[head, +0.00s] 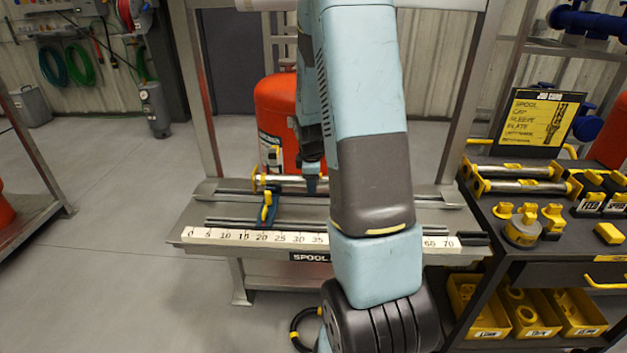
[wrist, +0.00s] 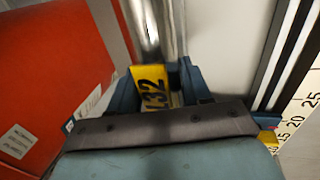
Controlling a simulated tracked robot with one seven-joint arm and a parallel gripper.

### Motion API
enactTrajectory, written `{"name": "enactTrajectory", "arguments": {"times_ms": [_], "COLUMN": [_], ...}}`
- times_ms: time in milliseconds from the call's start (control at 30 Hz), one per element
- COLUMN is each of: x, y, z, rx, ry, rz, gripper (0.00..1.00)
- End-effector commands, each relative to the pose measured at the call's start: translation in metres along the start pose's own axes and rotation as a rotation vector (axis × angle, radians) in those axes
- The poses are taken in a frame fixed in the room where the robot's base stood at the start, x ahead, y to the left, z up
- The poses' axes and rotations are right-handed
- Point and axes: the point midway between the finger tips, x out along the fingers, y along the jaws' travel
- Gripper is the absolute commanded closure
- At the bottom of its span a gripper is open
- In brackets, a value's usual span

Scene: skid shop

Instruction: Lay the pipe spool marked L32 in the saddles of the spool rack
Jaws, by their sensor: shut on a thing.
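The L32 pipe spool is a silver tube (head: 288,179) with a yellow end flange, held level above the back of the spool rack. Its yellow L32 tag (wrist: 150,88) shows between the blue fingers in the wrist view. My gripper (wrist: 158,92) is shut on the spool; in the head view its tip (head: 311,178) is partly hidden by my arm. The spool's right end is hidden behind my arm. The spool rack (head: 215,222) has a number scale on its front edge. A blue saddle with yellow parts (head: 267,210) stands near mark 20. Any other saddle is hidden.
A red cylinder (head: 275,105) stands behind the rack, close to my gripper's left in the wrist view (wrist: 60,70). Rack posts rise on both sides. A dark cart (head: 570,235) at right holds other spools (head: 520,172), yellow parts and a job card (head: 540,122). Floor at left is clear.

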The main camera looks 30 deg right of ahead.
Motion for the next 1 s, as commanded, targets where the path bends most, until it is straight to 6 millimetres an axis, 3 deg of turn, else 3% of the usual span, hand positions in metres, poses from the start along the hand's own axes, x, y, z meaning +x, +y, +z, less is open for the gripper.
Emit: {"name": "enactTrajectory", "arguments": {"times_ms": [367,400,700,867,1000], "x": [0.0027,0.0027,0.0029,0.0030,0.0034], "y": [-0.0004,-0.0003,-0.0007,-0.0008,-0.0013], "z": [-0.0003,-0.0003,-0.0003,-0.0003,-0.0002], "rx": [0.001,0.001,0.000,0.000,0.000], "ry": [0.001,0.001,0.000,0.000,0.000], "rz": [0.001,0.001,0.001,0.000,-0.001], "gripper": [1.00,0.50,0.22,0.22,0.34]}}
